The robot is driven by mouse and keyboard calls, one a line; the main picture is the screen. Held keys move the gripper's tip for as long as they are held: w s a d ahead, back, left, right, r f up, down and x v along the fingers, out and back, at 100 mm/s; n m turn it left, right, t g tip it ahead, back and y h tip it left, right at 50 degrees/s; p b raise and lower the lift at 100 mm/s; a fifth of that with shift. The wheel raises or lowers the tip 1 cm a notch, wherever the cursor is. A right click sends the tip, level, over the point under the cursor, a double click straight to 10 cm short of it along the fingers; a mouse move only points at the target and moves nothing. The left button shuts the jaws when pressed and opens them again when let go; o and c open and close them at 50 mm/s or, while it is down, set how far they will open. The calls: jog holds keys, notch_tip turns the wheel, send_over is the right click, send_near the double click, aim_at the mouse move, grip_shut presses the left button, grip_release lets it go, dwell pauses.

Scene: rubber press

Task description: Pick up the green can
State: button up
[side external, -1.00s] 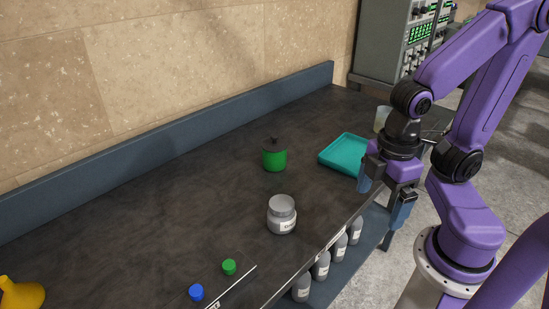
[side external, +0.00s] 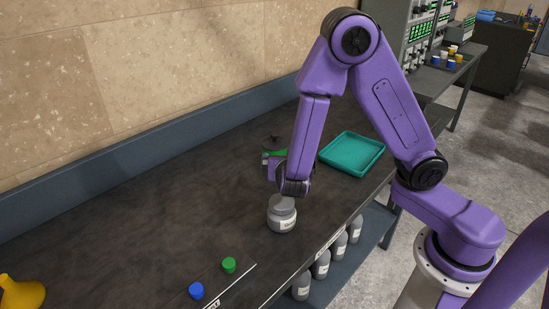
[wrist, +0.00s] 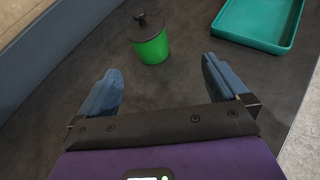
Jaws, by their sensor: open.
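The green can (wrist: 151,47) with a dark knobbed lid stands upright on the dark bench in the wrist view. It lies ahead of my gripper (wrist: 160,72), roughly between the lines of the two blue-grey fingers, which are spread apart with nothing between them. In the side external view the can (side external: 274,151) is mostly hidden behind my arm and gripper; its lid and a strip of green show. My gripper (side external: 270,165) is largely hidden there too, close to the can.
A teal tray (side external: 351,154) lies right of the can. A grey labelled jar (side external: 282,217) stands in front, close below my wrist. Green (side external: 229,265) and blue (side external: 196,291) caps and a yellow funnel (side external: 22,293) lie farther left. A raised edge (side external: 130,158) runs along the wall.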

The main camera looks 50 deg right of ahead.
aim_at(276, 152)
jog(key=shift+n+t, duration=0.4)
jog(key=shift+n, duration=0.3)
jog(key=x, duration=0.4)
jog(key=a+x, duration=0.1)
jog(key=x, duration=0.3)
jog(key=w+f+x, duration=0.1)
jog(key=x, duration=0.3)
jog(key=shift+a+f, duration=0.1)
jog(key=shift+a, duration=0.05)
jog(key=shift+f+x, duration=0.2)
jog(key=shift+x, duration=2.7)
jog(key=shift+a, duration=0.15)
jog(key=c, duration=1.1)
jog(key=shift+o, duration=0.2)
jog(key=shift+r, duration=0.1)
